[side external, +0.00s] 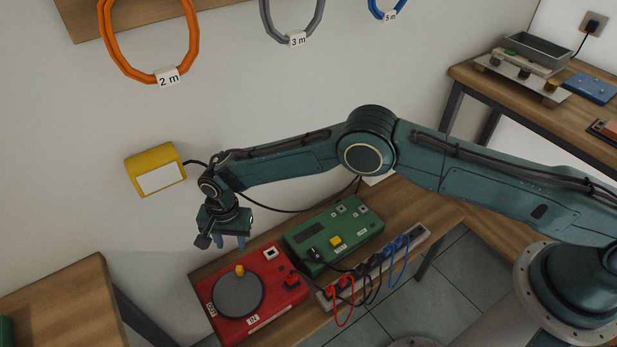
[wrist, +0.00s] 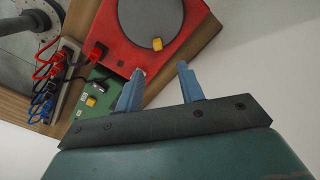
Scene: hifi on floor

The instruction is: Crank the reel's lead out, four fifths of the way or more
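The reel is a red box (side external: 284,307) with a round grey disc (side external: 237,296) on top, on the wooden bench. A yellow crank knob (side external: 240,270) stands near the disc's edge, on the side toward the wall. In the wrist view the knob (wrist: 157,44) shows at the disc's lower edge, beyond my fingertips. My gripper (side external: 229,243) hangs above the knob's side of the reel, apart from it. In the wrist view its two blue fingers (wrist: 161,70) are spread with nothing between them. A red plug (side external: 292,278) sits at the box's right edge.
A green box (side external: 335,232) with a yellow button stands right of the reel. A power strip (side external: 413,240) with several plugs and looping red, black and blue cables lies along the bench's front. A yellow wall box (side external: 155,171) is behind my gripper.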

